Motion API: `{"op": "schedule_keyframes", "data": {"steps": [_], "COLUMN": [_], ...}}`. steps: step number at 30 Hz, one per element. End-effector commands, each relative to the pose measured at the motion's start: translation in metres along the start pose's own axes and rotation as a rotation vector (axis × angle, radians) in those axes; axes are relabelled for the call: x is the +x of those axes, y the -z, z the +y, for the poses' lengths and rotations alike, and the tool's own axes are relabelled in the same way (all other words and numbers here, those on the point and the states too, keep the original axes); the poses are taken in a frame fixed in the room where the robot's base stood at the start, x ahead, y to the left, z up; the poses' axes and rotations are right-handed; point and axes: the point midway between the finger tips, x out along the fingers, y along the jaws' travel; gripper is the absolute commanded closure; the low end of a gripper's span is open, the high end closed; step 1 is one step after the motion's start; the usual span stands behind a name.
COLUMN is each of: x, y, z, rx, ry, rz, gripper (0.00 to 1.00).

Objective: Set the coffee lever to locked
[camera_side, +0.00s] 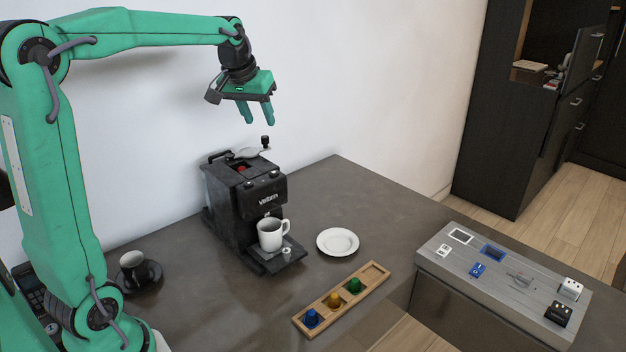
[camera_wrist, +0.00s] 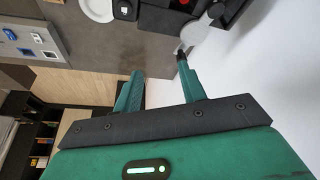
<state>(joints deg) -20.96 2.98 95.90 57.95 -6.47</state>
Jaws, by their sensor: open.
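The coffee lever (camera_side: 248,152) is a pale silver arm with an upright black knob (camera_side: 265,142). No lock marking is readable.
A white cup (camera_side: 270,235) stands on the machine's front tray. A white saucer (camera_side: 338,242), a wooden tray (camera_side: 376,273) with coloured pieces, a grey switch panel (camera_side: 445,257) and a black cup (camera_side: 132,267) are nearby. The white wall (camera_side: 330,80) stands behind the machine.

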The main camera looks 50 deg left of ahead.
Motion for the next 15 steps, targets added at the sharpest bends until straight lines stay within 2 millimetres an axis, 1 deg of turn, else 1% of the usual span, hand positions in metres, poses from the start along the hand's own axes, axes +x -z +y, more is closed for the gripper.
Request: {"op": "schedule_keyframes", "data": {"steps": [1, 3, 6, 9, 15], "x": [0.007, 0.014, 0.021, 0.025, 0.027], "y": [0.01, 0.021, 0.032, 0.038, 0.041], "z": [-0.007, -0.015, -0.023, -0.028, -0.03], "rx": [-0.019, -0.041, -0.064, -0.077, -0.083], "ry": [0.007, 0.014, 0.022, 0.026, 0.027], "rz": [-0.006, -0.008, -0.011, -0.012, -0.012], "gripper": [0.59, 0.59, 0.59, 0.59, 0.59]}}
